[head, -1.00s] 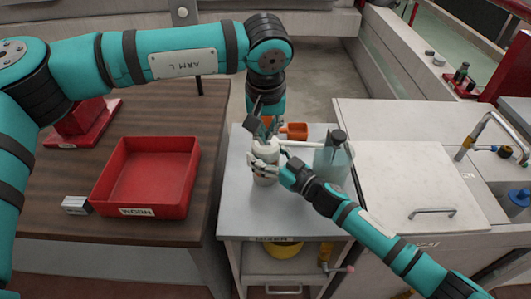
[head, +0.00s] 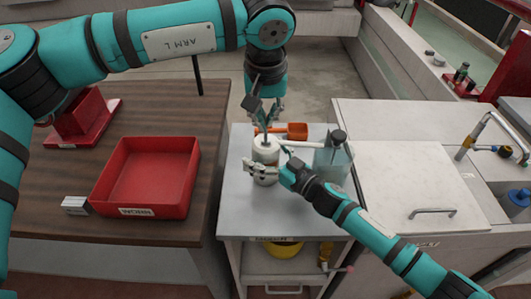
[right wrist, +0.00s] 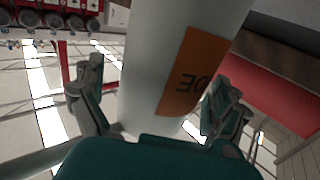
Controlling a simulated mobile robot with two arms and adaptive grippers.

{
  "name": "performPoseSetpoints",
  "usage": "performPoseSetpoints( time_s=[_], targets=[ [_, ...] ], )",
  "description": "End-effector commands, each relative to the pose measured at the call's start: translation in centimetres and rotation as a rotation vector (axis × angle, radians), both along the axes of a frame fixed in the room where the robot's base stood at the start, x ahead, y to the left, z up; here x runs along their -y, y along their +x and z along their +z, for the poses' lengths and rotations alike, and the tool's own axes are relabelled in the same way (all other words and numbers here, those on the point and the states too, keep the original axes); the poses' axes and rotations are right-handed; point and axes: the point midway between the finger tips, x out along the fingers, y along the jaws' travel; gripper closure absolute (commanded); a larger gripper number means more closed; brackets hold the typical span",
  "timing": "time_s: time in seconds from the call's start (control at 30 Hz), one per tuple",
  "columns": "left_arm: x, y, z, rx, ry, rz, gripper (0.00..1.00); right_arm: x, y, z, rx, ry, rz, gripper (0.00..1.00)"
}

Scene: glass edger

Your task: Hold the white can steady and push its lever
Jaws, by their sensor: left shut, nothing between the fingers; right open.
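The white can (head: 265,154) stands upright on the small grey table. My right gripper (head: 263,169) is around its lower part, coming in from the right, with its fingers open. In the right wrist view the can (right wrist: 170,70), with an orange label, stands between the two spread fingers (right wrist: 155,102). My left gripper (head: 266,132) is shut and empty, pointing down just above the can's top. A dark piece shows at the can's top; I cannot tell lever from fingertip there, nor whether they touch.
A clear bottle (head: 332,165) with a dark top stands right of the can. An orange item (head: 297,130) lies behind it. A red tray (head: 148,177) is on the brown table at left. The grey table's front (head: 265,215) is clear.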

Motion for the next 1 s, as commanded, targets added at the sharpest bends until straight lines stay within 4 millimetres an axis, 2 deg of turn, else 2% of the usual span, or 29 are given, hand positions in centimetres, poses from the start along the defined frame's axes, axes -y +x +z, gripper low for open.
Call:
performPoseSetpoints(
  time_s=[0.27, 0.37, 0.7, 1.0],
  targets=[
    [0.0, 0.0, 0.0, 0.0, 0.0, 0.0, 1.0, 0.5, -0.4, -0.1, -0.001, -0.001, -0.001, 0.0],
    [0.0, 0.0, 0.0, 0.0, 0.0, 0.0, 1.0, 1.5, -1.4, -0.1, -0.001, -0.001, -0.001, 0.0],
    [0.0, 0.0, 0.0, 0.0, 0.0, 0.0, 1.0, 6.5, -6.5, -0.2, -0.004, -0.002, 0.0, 0.0],
    [0.0, 0.0, 0.0, 0.0, 0.0, 0.0, 1.0, 8.5, -8.4, 0.0, 0.0, 0.0, 0.0, 0.0]
  ],
)
